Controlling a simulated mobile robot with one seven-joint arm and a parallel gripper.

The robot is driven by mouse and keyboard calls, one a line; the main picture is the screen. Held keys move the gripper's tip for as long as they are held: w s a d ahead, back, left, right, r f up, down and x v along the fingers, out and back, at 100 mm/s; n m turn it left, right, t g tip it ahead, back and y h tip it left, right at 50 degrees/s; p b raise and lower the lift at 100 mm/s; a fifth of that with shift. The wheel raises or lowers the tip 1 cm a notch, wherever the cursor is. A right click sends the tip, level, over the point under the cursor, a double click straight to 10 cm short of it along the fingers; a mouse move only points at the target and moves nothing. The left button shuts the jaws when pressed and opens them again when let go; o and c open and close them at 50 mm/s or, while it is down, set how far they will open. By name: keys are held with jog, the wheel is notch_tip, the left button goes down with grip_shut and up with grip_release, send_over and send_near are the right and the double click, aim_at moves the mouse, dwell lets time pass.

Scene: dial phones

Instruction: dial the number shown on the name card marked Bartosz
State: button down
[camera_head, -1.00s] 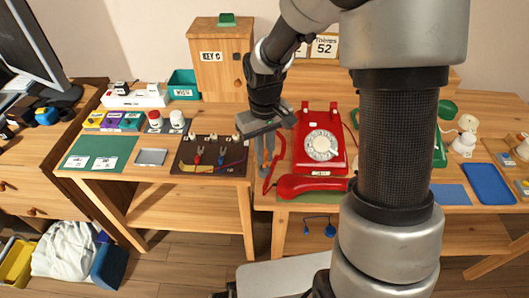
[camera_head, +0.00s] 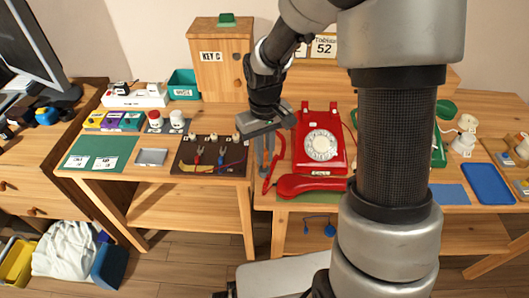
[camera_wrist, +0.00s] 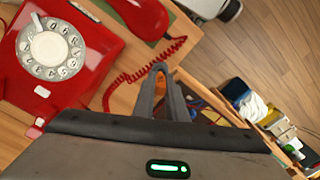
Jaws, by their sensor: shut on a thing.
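A red rotary phone (camera_head: 319,168) with a white dial (camera_head: 321,145) stands on the table. In the wrist view the dial (camera_wrist: 49,48) is at the upper left. The red handset (camera_head: 311,187) lies off the phone, along its front. My gripper (camera_head: 265,164) points down just left of the phone, apart from the dial. Its fingers (camera_wrist: 163,84) are shut on a small orange thing (camera_wrist: 160,68), of which little shows. A name card (camera_head: 324,46) behind the phone shows 52; its small name is hard to read. Another card (camera_head: 301,50) is partly covered by my arm. I cannot make out Bartosz.
A red coiled cord (camera_wrist: 125,79) runs close by my fingers. A dark board (camera_head: 210,157) with wires lies to the left. A wooden key box (camera_head: 221,75) stands behind. My arm hides part of the table right of the phone.

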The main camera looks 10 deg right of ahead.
jog(key=shift+f+b, duration=0.9)
jog(key=shift+f, duration=0.35)
jog(key=c, duration=1.7)
grip_release()
jog(key=shift+r, duration=0.1)
notch_tip(320, 180, up, 17)
jog(key=p, duration=0.4)
jog(key=shift+r, duration=0.15)
